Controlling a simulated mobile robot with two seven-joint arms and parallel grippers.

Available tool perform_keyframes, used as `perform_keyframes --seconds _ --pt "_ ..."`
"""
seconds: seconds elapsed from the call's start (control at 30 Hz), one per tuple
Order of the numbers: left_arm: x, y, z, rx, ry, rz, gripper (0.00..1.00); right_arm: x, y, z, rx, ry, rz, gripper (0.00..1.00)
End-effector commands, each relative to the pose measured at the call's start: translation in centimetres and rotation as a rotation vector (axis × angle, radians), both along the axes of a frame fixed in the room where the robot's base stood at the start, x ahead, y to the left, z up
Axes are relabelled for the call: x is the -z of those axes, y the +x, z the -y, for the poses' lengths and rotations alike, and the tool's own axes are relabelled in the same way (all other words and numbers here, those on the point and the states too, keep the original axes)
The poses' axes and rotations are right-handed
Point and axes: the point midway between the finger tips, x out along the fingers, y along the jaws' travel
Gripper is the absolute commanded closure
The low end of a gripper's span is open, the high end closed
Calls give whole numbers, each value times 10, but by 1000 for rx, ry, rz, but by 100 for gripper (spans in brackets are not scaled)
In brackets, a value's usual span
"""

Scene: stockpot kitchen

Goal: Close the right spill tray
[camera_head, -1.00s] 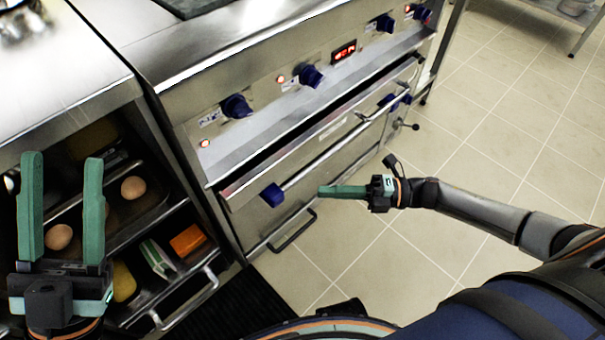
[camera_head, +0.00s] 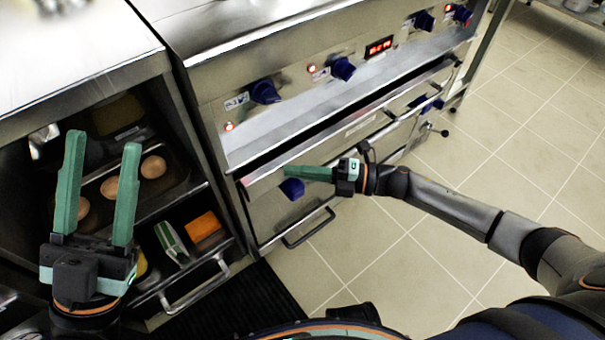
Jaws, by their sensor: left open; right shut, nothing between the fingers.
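The spill tray (camera_head: 362,124) is a wide, shallow steel drawer front under the cooker's control panel. A dark gap shows between its top edge and the steel ledge behind, so it stands partly out. Only this one tray front is clear to me. My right gripper (camera_head: 287,172) is shut and empty, with its green fingers pointing left in front of the tray's left part, just above a blue knob (camera_head: 292,189). I cannot tell whether it touches the front. My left gripper (camera_head: 104,142) is open and empty, pointing up in front of the shelves at left.
The cooker (camera_head: 300,90) has several blue knobs and a red display. A lower handle (camera_head: 308,230) sticks out below. The left cabinet holds eggs (camera_head: 153,167), an orange block (camera_head: 203,226) and a pulled-out drawer handle (camera_head: 197,290). Tiled floor (camera_head: 420,260) at right is clear.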

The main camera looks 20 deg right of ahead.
Motion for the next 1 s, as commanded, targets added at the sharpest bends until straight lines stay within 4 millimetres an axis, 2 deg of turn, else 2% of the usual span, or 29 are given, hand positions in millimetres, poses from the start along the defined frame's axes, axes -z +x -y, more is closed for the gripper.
perform_keyframes --seconds 0.23,0.5,1.0 --pt "1 0 0 1 -1 2 50 0 2 -1 0 1 1 100" --pt "11 0 1 -6 5 2 50 0 24 -10 1 0 2 100" --pt "8 1 1 -7 1 0 50 0 22 -8 0 0 0 100"
